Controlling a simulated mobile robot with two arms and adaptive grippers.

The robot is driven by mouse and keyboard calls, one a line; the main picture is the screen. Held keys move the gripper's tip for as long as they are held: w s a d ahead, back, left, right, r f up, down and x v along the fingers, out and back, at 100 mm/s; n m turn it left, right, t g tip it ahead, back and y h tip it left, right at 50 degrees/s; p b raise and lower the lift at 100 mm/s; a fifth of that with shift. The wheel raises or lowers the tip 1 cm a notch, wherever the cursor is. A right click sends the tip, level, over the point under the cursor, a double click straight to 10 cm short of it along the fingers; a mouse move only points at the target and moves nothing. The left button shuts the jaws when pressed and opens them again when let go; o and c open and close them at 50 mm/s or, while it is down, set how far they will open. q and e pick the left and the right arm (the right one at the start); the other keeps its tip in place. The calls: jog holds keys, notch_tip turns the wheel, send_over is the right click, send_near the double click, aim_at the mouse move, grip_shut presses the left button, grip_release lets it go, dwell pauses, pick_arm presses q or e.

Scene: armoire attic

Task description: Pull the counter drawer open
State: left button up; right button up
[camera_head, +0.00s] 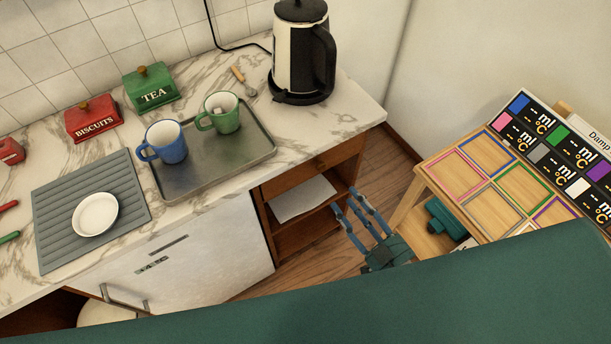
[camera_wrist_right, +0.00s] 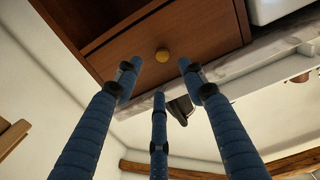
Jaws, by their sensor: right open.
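The counter drawer (camera_head: 335,156) is the brown wooden front under the right end of the marble counter, and it looks closed. My right gripper (camera_head: 357,208) is in front of the cabinet, below and to the right of the drawer in the head view. Its blue fingers (camera_wrist_right: 158,72) are spread around the line to the knob, with nothing between them. I cannot tell how far the fingertips are from the knob. My left gripper is not in view.
An open shelf with a pale sheet (camera_head: 303,203) lies under the drawer. A metal tray (camera_head: 205,187) with two mugs and a kettle (camera_head: 303,55) stand on the counter. A wooden table (camera_head: 432,168) with coloured frames stands to the right, close to my right gripper.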

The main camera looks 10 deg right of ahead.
send_near(322, 168)
jog(key=w, duration=0.2)
jog(key=x, duration=0.1)
jog(key=p+x, duration=0.1)
jog(key=x, duration=0.3)
jog(key=shift+w+a+f, duration=0.1)
jog(key=shift+w+a, duration=0.05)
jog(key=shift+a, duration=0.2)
jog(key=shift+w+a, duration=0.15)
jog(key=shift+w, duration=0.3)
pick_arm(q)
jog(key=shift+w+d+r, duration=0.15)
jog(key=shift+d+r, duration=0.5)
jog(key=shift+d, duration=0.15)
pick_arm(e)
grip_shut()
